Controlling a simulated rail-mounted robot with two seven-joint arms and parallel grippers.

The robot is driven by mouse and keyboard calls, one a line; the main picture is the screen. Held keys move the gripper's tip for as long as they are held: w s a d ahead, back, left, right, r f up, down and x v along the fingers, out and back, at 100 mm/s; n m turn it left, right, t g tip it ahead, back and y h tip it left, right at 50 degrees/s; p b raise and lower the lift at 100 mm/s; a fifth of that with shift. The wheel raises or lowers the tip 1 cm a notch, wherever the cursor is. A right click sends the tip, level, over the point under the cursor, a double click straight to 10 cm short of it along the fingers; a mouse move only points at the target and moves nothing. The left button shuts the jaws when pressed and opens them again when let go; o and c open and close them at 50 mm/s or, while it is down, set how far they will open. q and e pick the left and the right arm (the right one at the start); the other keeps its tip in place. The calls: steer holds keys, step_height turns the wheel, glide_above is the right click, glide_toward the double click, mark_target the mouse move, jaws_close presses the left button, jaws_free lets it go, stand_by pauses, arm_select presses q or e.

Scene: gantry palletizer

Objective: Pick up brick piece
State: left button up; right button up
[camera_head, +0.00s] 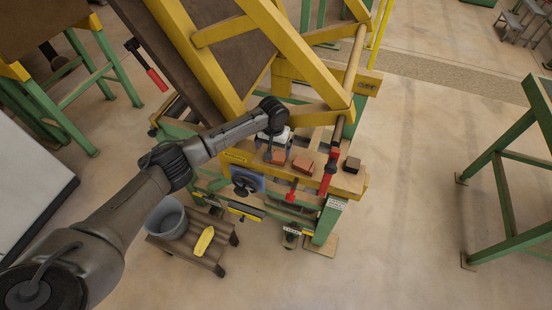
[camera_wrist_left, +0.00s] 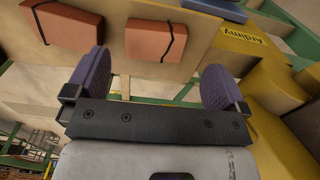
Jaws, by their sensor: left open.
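An orange-red brick piece with a dark band (camera_wrist_left: 156,41) lies on the wooden bench top. In the left wrist view it sits just beyond and between my finger pads, apart from them. In the head view a brick (camera_head: 275,157) shows right beside my left gripper (camera_head: 270,138), partly hidden by it. A second banded brick (camera_head: 303,165) lies to its right; the left wrist view shows another brick at upper left (camera_wrist_left: 64,22). My left gripper (camera_wrist_left: 156,78) is open and empty, its two purple pads spread wide. My right gripper is not in view.
A dark block (camera_head: 351,164) and a red clamp (camera_head: 329,172) are on the bench right of the bricks. Yellow frame beams (camera_head: 290,50) rise behind. A grey bucket (camera_head: 166,219) and a yellow object (camera_head: 204,240) stand on a low stool below.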

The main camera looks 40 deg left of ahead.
mark_target(275, 158)
arm_select(q)
steer(key=f, duration=0.3)
steer(key=f+b, duration=0.1)
steer(key=f, duration=0.1)
steer(key=shift+d, duration=0.3)
steer(key=shift+f, duration=0.35)
steer(key=c, duration=0.9)
steer(key=shift+r, duration=0.1)
